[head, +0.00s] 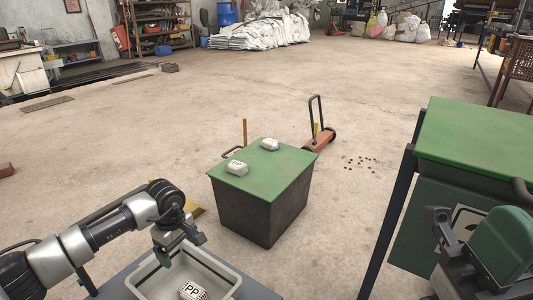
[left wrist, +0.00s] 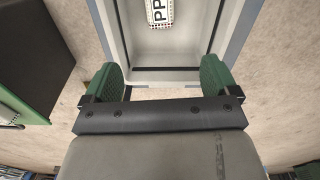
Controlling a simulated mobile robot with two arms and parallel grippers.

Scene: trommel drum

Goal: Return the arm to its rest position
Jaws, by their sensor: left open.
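My left gripper (head: 181,250) is open and empty, hanging over the rim of a grey tray (head: 224,271) at the lower left of the head view. In the left wrist view its two green fingers (left wrist: 160,82) stand wide apart, with nothing between them. A white block marked PP (head: 193,291) lies inside the tray. It also shows beyond the fingers in the left wrist view (left wrist: 160,12), apart from them. My right gripper (head: 487,248) seems to be the dark and green part at the lower right edge, cut off by the frame; its opening is unclear.
A dark bin with a green lid (head: 265,172) stands ahead, with two white blocks (head: 237,167) on top. An orange wheeled tool (head: 320,138) lies behind it. A green-topped bench (head: 478,135) stands at the right. Open concrete floor lies beyond.

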